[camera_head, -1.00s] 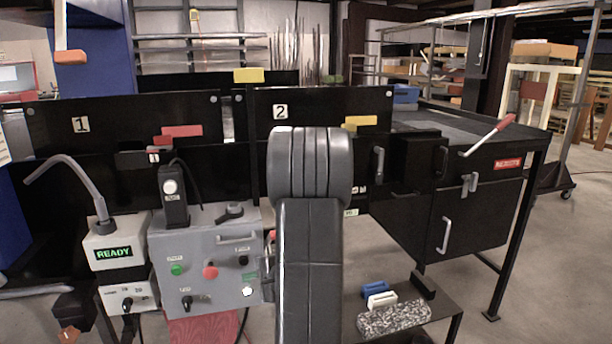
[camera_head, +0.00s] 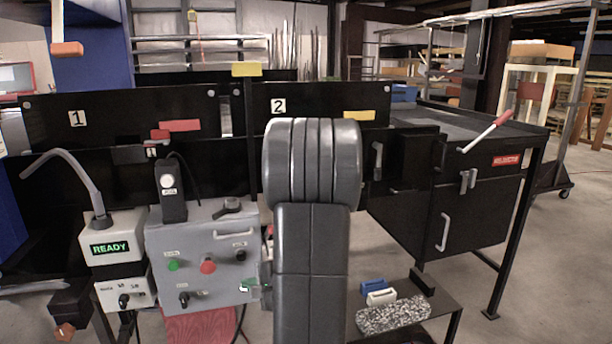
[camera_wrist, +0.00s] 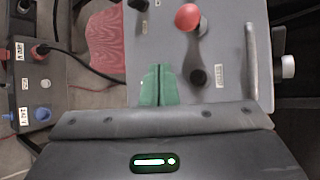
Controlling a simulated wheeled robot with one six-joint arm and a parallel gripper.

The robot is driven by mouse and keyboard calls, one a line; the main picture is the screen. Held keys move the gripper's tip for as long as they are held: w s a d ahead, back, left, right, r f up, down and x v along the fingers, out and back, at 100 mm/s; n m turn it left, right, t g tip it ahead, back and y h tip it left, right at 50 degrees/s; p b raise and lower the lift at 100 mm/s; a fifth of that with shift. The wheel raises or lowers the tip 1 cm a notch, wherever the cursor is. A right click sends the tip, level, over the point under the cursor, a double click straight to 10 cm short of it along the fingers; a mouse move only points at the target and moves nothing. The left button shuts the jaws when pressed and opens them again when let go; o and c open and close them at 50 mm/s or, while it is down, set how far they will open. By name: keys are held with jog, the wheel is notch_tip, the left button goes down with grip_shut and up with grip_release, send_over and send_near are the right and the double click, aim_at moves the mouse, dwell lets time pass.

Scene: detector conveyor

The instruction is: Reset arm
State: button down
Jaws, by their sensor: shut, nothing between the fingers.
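My gripper shows in the wrist view as green fingers (camera_wrist: 157,86), pressed together with nothing between them. It is in front of the grey control box (camera_wrist: 226,70). In the head view my arm stands upright in the middle, and the green fingertips (camera_head: 258,287) show at the lower right edge of the control box (camera_head: 218,285). The box carries a red button (camera_head: 208,266), a green button (camera_head: 173,265) and black knobs. The red button (camera_wrist: 187,17) also shows near the top of the wrist view. I cannot tell whether the fingers touch the box.
A READY display unit (camera_head: 111,249) stands left of the box. Black panels marked 1 (camera_head: 120,118) and 2 (camera_head: 320,108) stand behind. A black cabinet (camera_head: 465,205) with a red lever (camera_head: 503,117) is at right. A low table holds a speckled block (camera_head: 393,315). Open floor lies at right.

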aim_at(242, 257)
jog(key=w, duration=0.1)
jog(key=w+a+b, duration=0.1)
jog(key=w, duration=0.1)
jog(key=w+b, duration=0.1)
jog(key=shift+w+a+f, duration=0.15)
jog(key=shift+w+f, duration=0.1)
jog(key=shift+w, duration=0.05)
jog(key=r+p, duration=0.1)
jog(key=p, duration=0.2)
jog(key=shift+w, duration=0.1)
jog(key=shift+p, duration=0.85)
